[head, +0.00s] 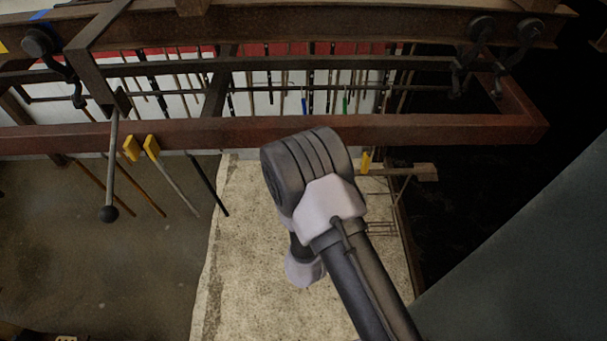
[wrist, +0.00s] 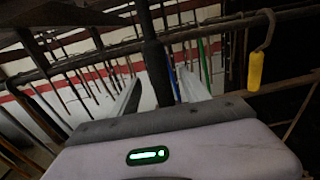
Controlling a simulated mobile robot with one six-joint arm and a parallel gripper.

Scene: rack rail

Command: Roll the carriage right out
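The carriage appears to be the long brown frame (head: 430,130) under the upper rail (head: 300,22). Rollers (head: 40,41) show at its left and more rollers (head: 482,28) at its right. A lever with a black knob (head: 108,213) hangs below a dark bracket (head: 98,58) at the left. In the wrist view, my gripper (wrist: 160,85) has its two pale fingers apart. A thick dark upright bar (wrist: 153,52) appears between or beyond them; I cannot tell whether they touch it. In the head view, my arm hides the fingers.
Several rods and tools hang behind the frame. Yellow clips (head: 131,148) sit left of my arm. A yellow-handled hook (wrist: 254,70) hangs to the right in the wrist view. A pale slab (head: 240,270) lies below. A grey panel (head: 540,250) stands at lower right.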

